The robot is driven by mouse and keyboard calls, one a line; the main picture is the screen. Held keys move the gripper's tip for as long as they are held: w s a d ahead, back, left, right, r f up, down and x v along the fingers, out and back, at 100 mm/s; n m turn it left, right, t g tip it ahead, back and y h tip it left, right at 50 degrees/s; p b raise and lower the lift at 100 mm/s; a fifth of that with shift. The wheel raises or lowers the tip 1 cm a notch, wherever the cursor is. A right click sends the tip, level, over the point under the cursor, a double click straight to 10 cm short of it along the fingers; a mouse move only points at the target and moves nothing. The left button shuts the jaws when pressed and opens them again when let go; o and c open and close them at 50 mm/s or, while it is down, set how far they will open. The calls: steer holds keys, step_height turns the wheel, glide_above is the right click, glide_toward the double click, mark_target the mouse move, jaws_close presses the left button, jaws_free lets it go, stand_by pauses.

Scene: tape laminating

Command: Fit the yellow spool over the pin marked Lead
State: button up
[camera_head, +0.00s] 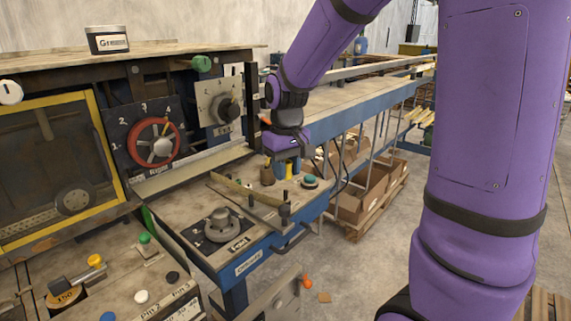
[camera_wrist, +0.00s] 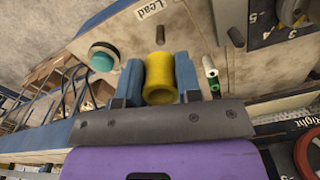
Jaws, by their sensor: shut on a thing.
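The yellow spool (camera_wrist: 159,80) sits between the two blue fingers of my gripper (camera_wrist: 160,84), which is shut on it. In the wrist view its open end shows. A white label reading "Lead" (camera_wrist: 150,8) lies on the bench beyond the spool. A small brown pin (camera_wrist: 160,35) stands between that label and the spool, apart from the spool in the picture. In the head view my gripper (camera_head: 287,167) is low over the far part of the bench, with a little of the yellow spool (camera_head: 289,171) showing. I cannot tell the height of the spool over the bench.
A teal-topped round part (camera_wrist: 103,57) is left of the gripper and also shows in the head view (camera_head: 309,182). White and green small cylinders (camera_wrist: 211,75) lie close right of the right finger. A dark upright piece (camera_wrist: 236,38) stands farther right.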

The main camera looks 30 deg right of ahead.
mark_target(286, 191)
steer(key=shift+f, duration=2.8)
steer(key=shift+f, duration=0.1)
steer(key=o, duration=1)
step_height(286, 191, up, 11)
steer(key=shift+f, duration=0.1)
